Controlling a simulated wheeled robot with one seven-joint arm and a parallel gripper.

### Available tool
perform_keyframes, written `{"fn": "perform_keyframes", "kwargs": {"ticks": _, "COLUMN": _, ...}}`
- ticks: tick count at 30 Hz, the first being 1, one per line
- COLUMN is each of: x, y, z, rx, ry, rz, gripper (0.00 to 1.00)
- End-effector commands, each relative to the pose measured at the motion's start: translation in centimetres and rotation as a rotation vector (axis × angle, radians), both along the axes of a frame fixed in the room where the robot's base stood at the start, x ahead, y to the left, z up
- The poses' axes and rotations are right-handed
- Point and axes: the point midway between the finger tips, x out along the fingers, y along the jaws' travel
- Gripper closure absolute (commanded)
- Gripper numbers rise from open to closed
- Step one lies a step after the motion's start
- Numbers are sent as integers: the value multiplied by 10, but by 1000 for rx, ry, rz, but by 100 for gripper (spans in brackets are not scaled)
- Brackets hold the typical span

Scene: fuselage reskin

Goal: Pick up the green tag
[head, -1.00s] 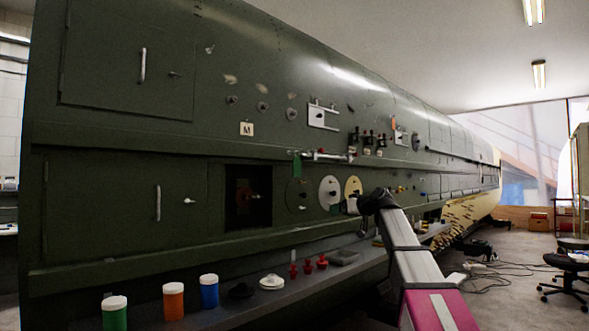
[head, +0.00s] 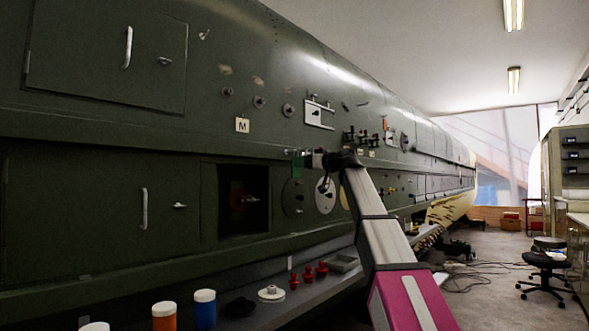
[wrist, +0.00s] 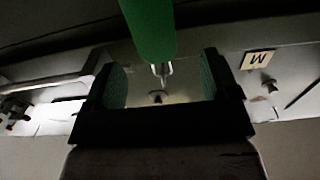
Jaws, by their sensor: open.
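The green tag (wrist: 150,28) shows large in the wrist view at the top centre, with a small metal hook or ring at its end. In the head view, the tag (head: 297,161) hangs small against the dark green fuselage side, partly hidden by my gripper. My gripper (wrist: 160,62) is open in the wrist view. Its two green-padded fingers stand left and right of the hook end, and nothing is clamped between them. In the head view, my gripper (head: 308,159) is beside the tag. I cannot tell whether it touches.
The fuselage side carries an M plate (head: 242,125), a latch plate (head: 319,114) and round discs close around my gripper. A ledge below holds an orange jar (head: 164,318), a blue jar (head: 205,312) and red knobs (head: 308,273). Cables and a stool (head: 545,262) are at the right.

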Motion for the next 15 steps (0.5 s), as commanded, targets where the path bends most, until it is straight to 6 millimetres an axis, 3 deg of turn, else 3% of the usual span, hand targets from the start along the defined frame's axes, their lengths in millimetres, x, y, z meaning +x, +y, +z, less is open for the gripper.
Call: {"fn": "perform_keyframes", "kwargs": {"ticks": 15, "x": 39, "y": 40, "z": 0, "rx": 0, "ry": 1, "rz": 0, "gripper": 19}}
